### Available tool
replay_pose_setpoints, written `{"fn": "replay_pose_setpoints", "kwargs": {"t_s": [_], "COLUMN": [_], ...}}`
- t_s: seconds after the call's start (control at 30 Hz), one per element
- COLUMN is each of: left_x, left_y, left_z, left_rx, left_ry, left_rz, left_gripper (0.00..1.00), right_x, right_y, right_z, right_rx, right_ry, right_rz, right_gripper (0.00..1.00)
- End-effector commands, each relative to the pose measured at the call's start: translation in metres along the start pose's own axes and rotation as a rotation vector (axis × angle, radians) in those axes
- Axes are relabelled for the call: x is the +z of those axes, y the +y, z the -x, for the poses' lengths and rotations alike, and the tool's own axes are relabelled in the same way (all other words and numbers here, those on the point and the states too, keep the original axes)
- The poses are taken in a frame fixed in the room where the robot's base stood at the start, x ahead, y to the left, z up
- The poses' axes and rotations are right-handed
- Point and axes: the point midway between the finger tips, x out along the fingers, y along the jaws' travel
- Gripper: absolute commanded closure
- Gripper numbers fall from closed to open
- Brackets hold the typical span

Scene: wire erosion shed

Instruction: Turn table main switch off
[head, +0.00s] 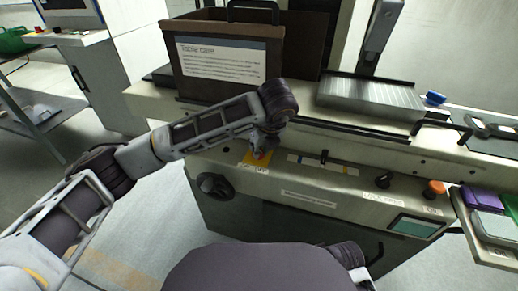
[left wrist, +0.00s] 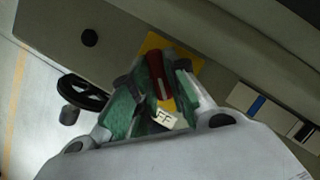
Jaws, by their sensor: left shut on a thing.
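The table main switch is a red knob (left wrist: 157,75) with a white line on it, on a yellow plate (left wrist: 188,62). In the left wrist view it lies between the green-padded fingers of my left gripper (left wrist: 156,95), which is shut on it. A white label ending in "FF" (left wrist: 166,119) shows below the knob, partly covered. In the head view the yellow plate (head: 250,160) is on the machine's front panel, and my left gripper (head: 260,150) reaches down onto the knob and hides most of it. My right gripper is not in view.
A black handwheel (head: 214,186) sticks out left of the switch. A brown box with a "Table" sign (head: 222,61) stands behind my left arm. Right along the panel are a black knob (head: 383,181), an orange knob (head: 434,188) and a green screen (head: 414,227).

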Motion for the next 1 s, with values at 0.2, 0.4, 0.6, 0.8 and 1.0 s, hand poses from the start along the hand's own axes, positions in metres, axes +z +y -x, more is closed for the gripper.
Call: {"fn": "replay_pose_setpoints", "kwargs": {"t_s": [0.2, 0.4, 0.6, 0.8, 1.0], "left_x": [-0.0012, -0.0012, -0.0012, -0.0006, -0.0003], "left_y": [0.0003, 0.0004, 0.0004, 0.0002, 0.0000], "left_z": [-0.0018, -0.0018, -0.0018, -0.0012, -0.0004], "left_rx": [0.014, 0.014, 0.014, 0.013, 0.012], "left_ry": [0.003, 0.003, 0.003, 0.002, 0.001], "left_rz": [0.025, 0.027, 0.026, 0.026, 0.025], "left_gripper": [1.00, 1.00, 0.74, 0.62, 0.62], "right_x": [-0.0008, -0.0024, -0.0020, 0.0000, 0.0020], "right_y": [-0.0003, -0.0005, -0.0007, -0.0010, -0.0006], "right_z": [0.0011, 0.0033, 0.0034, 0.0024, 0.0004], "right_rx": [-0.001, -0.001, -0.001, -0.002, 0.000], "right_ry": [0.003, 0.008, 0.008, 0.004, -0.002], "right_rz": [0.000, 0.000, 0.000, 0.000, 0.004], "right_gripper": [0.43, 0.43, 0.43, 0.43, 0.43]}}
